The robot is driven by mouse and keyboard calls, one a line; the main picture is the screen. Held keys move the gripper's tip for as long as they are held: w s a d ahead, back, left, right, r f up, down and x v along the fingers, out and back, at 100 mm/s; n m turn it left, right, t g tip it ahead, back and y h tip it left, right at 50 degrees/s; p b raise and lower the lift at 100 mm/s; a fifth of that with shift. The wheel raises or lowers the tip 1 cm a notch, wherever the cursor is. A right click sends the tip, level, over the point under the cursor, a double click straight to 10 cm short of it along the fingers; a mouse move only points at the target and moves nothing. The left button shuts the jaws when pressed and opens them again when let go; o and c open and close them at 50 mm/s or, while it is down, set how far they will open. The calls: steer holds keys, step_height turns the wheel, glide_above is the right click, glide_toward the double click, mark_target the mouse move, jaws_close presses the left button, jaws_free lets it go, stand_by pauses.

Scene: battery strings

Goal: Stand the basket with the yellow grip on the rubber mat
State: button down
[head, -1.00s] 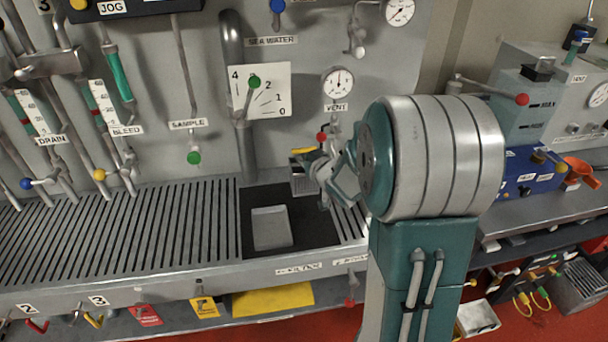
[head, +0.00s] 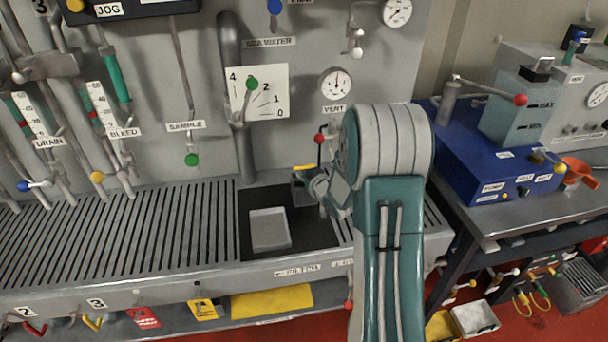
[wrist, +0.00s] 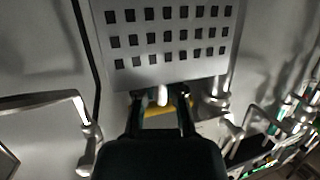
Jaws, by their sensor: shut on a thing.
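The basket (wrist: 172,40) is a grey metal box with rows of square holes; it fills the top of the wrist view. Its yellow grip (wrist: 165,109) lies between the fingers of my gripper (wrist: 163,104), which is shut on it. In the head view the yellow grip (head: 303,168) shows left of my gripper (head: 316,182), above the back right part of the black rubber mat (head: 308,236). Most of the basket is small and partly hidden there. I cannot tell whether it touches the mat.
A shallow grey tray (head: 270,230) lies on the mat's front left part. Slotted grating (head: 130,235) covers the bench to the left. A panel with gauges, a sea water pipe (head: 231,90) and a red-knobbed valve (head: 319,139) stands close behind. A blue box (head: 480,170) is at right.

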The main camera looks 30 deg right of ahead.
steer(key=c, duration=0.7)
jaws_free()
steer(key=v, duration=1.2)
steer(key=s+a+r+g+h, duration=0.35)
steer(key=s+a+r, duration=0.2)
steer(key=r, duration=0.45)
steer(key=s+a+r+g+y, duration=0.1)
steer(key=s+a, duration=0.3)
steer(key=s, duration=0.1)
steer(key=s+a+r+g+y, duration=0.1)
steer(key=s+a+g, duration=0.1)
steer(key=s+a, duration=0.2)
steer(key=s+a+r+g+y, duration=0.1)
steer(key=s+a+g, duration=0.1)
steer(key=s+a, duration=0.3)
steer(key=shift+s+r+g, duration=0.1)
steer(key=shift+s+g, duration=0.15)
steer(key=shift+s, duration=1.5)
